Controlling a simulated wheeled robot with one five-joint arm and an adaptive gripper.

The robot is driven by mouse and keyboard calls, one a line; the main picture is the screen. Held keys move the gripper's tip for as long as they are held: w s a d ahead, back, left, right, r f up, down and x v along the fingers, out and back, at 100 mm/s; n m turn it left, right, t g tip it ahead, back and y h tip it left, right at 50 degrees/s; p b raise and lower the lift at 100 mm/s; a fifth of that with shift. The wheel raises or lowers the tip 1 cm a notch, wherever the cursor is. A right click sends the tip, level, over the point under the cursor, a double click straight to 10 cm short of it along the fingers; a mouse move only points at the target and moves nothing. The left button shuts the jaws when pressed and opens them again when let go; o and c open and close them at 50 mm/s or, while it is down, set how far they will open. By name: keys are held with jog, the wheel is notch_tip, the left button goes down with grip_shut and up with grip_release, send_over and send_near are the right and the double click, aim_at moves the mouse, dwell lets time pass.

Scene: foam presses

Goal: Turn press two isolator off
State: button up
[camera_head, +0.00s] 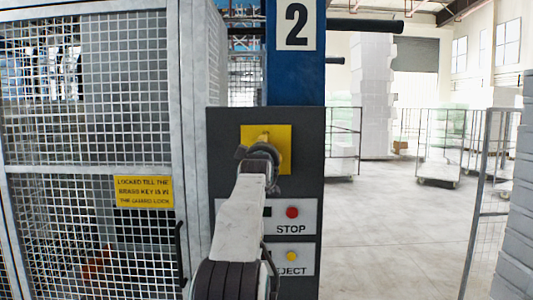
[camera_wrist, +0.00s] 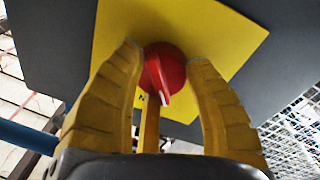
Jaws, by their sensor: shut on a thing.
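The press two isolator is a red rotary knob (camera_wrist: 166,66) on a yellow plate (camera_head: 285,140) on the dark panel under the "2" sign (camera_head: 296,25). In the wrist view the yellow plate (camera_wrist: 215,30) lies behind the knob. My gripper (camera_wrist: 167,58) has its two yellow fingers on either side of the knob, shut on it. The knob's ridge with a pale line points down in the wrist view, near a partly hidden label ending in "N". In the head view my gripper (camera_head: 260,153) and wrist cover the knob.
Below the isolator are a red STOP button (camera_head: 292,212) and a yellow EJECT button (camera_head: 292,256), partly beside my arm. A mesh guard (camera_head: 85,130) with a yellow notice (camera_head: 144,191) stands left. Wheeled cages (camera_head: 440,145) and open floor lie right.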

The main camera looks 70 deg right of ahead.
jog(key=shift+w+a+r, duration=0.1)
jog(key=shift+a+r, duration=0.05)
jog(key=shift+r, duration=0.3)
jog(key=o, duration=0.8)
jog(key=shift+w+f, duration=0.1)
jog(key=o, duration=0.3)
jog(key=shift+w+f, duration=0.1)
jog(key=shift+o, duration=0.5)
jog(key=shift+f, duration=0.15)
jog(key=v, duration=1.1)
jog(key=shift+s+a, duration=0.25)
jog(key=shift+a, duration=0.05)
jog(key=shift+f, duration=0.1)
